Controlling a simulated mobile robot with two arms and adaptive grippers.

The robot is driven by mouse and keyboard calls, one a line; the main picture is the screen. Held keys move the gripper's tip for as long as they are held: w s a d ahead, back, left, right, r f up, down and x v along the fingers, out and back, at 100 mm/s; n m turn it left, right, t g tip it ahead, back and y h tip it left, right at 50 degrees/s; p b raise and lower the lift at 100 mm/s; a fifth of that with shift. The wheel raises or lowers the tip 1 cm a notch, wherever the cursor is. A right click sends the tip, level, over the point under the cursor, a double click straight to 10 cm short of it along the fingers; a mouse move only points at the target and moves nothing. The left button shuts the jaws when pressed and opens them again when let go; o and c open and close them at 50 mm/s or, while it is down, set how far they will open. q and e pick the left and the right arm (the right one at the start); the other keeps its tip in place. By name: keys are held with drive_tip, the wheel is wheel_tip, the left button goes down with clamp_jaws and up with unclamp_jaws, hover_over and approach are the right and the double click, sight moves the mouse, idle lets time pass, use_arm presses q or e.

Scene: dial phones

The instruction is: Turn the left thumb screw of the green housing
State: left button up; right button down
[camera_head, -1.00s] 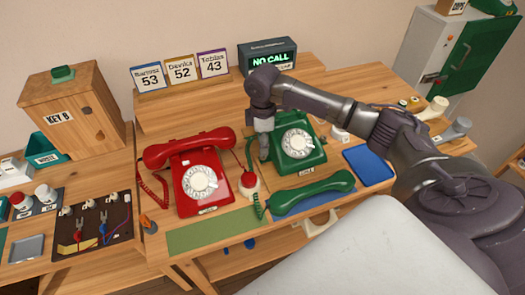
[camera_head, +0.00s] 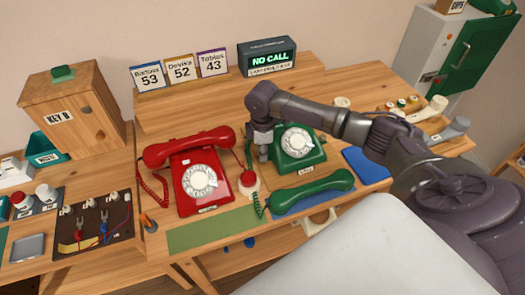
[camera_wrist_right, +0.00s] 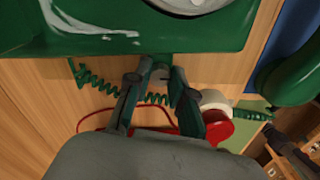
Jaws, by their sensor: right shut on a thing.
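The green housing (camera_head: 298,160) is the body of a dial phone with a white dial, on the table right of centre. Its green handset (camera_head: 312,192) lies off it, in front. My right gripper (camera_head: 263,155) points down at the housing's left side. In the right wrist view the housing (camera_wrist_right: 190,42) fills the top, and my right gripper's fingertips (camera_wrist_right: 163,72) meet close against its side. They are shut on the left thumb screw, which the fingers mostly hide. My left gripper is not in view.
A red phone (camera_head: 197,185) stands close left of my right gripper, with a small red-topped item (camera_head: 248,180) between the phones. The green coiled cord (camera_wrist_right: 105,83) runs near the fingers. A blue mat (camera_head: 366,165) lies to the right; a "NO CALL" display (camera_head: 268,58) stands behind.

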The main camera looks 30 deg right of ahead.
idle(0.3)
drive_tip(key=shift+r+n+p, duration=0.15)
drive_tip(key=shift+n+p, duration=0.7)
drive_tip(key=shift+n, duration=0.15)
drive_tip(key=n+p, duration=0.1)
drive_tip(key=n, duration=0.1)
drive_tip(key=shift+n, duration=0.3)
drive_tip(key=n+p, duration=0.1)
drive_tip(key=n, duration=0.2)
drive_tip(key=shift+n+p, duration=0.45)
drive_tip(key=shift+n, duration=1.25)
drive_tip(key=c, duration=1)
unclamp_jaws()
